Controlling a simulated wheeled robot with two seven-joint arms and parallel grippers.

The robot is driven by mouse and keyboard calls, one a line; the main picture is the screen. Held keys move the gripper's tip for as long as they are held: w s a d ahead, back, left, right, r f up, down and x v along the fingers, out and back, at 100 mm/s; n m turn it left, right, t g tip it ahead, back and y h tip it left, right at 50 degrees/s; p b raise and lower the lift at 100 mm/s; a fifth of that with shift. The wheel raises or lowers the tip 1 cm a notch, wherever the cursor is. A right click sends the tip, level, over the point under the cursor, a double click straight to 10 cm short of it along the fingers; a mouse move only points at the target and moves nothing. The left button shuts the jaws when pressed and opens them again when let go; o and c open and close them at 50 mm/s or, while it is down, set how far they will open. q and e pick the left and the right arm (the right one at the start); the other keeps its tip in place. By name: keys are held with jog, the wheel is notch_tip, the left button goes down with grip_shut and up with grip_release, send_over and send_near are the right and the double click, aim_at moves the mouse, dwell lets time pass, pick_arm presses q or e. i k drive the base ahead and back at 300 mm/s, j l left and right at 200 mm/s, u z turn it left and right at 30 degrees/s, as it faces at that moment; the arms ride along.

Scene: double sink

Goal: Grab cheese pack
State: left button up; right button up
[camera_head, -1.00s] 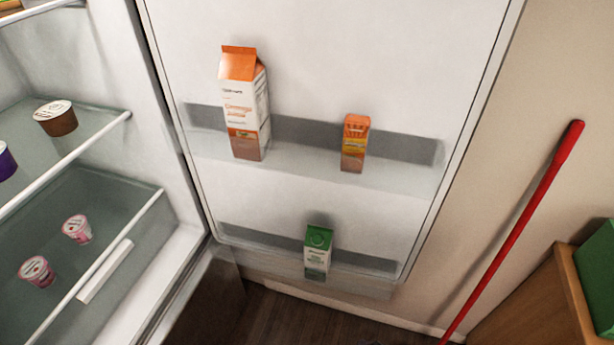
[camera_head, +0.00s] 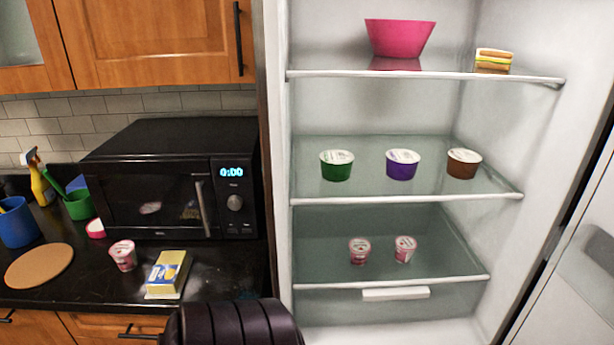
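A yellow pack with a blue and white label (camera_head: 168,272), which looks like the cheese pack, lies on the dark counter (camera_head: 95,275) near its front edge. It is left of the open fridge and in front of the microwave. Its label is too small to read. Neither of my grippers shows. A black ribbed rounded part, which seems to be my arm, comes up at the bottom centre, just right of and below the pack.
A pink and white cup (camera_head: 123,255) stands left of the pack. The microwave (camera_head: 150,190) is behind it. A round board (camera_head: 39,266) and blue mug (camera_head: 17,222) are further left. The open fridge holds a pink bowl (camera_head: 398,38), a sandwich (camera_head: 494,60) and several cups.

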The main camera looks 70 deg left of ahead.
aim_at(166, 279)
jog(key=u, duration=3.15)
jog(key=j, duration=0.25)
jog(key=i+j+u, duration=0.15)
jog(key=j, duration=0.1)
